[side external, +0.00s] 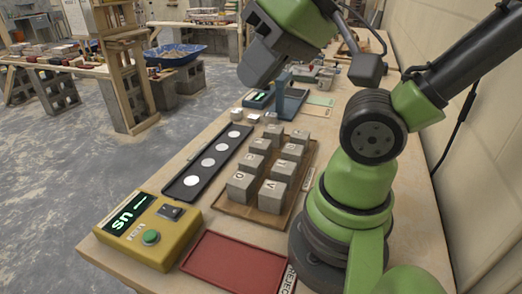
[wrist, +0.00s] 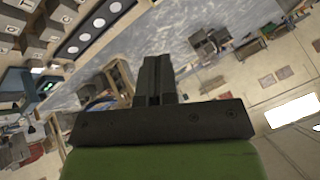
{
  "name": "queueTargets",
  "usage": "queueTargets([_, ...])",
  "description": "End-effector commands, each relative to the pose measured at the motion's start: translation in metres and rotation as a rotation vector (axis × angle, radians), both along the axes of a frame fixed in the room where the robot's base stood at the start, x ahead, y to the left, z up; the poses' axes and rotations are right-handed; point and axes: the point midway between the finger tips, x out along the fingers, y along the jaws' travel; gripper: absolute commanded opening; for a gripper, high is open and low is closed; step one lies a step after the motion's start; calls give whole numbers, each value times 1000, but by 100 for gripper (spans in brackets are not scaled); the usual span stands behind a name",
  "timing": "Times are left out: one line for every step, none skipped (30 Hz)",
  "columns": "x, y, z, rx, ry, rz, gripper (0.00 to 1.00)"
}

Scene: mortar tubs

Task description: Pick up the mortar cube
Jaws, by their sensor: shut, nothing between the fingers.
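Several grey mortar cubes, such as the front one (side external: 241,187), stand in rows on a brown wooden tray (side external: 234,210) on the bench. Some carry dark letters or marks. Cubes also show at the upper left of the wrist view (wrist: 37,48). My gripper (side external: 247,78) is high above the bench, beyond the cubes and well apart from them. Its two dark fingers (wrist: 155,62) are together at the middle of the wrist view, with nothing between them.
A black strip with white discs (side external: 178,190) lies left of the cubes. A yellow box with a green button and display (side external: 162,247) and a red tray (side external: 235,265) are in front. A blue-grey stand (side external: 288,97) is behind. The wall runs along the right.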

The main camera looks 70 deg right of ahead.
Motion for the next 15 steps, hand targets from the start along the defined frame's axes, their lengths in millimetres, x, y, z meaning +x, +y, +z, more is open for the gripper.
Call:
queueTargets([0,0,0,0,0,0,0])
queueTargets([0,0,0,0,0,0,0])
queueTargets([0,0,0,0,0,0,0])
queueTargets([0,0,0,0,0,0,0])
queueTargets([0,0,0,0,0,0,0])
queueTargets([0,0,0,0,0,0,0])
queueTargets([0,0,0,0,0,0,0])
queueTargets([0,0,0,0,0,0,0])
queueTargets([0,0,0,0,0,0,0])
queueTargets([0,0,0,0,0,0,0])
queueTargets([0,0,0,0,0,0,0])
queueTargets([0,0,0,0,0,0,0])
queueTargets([0,0,0,0,0,0,7])
queueTargets([0,0,0,0,0,0,14])
queueTargets([0,0,0,0,0,0,23])
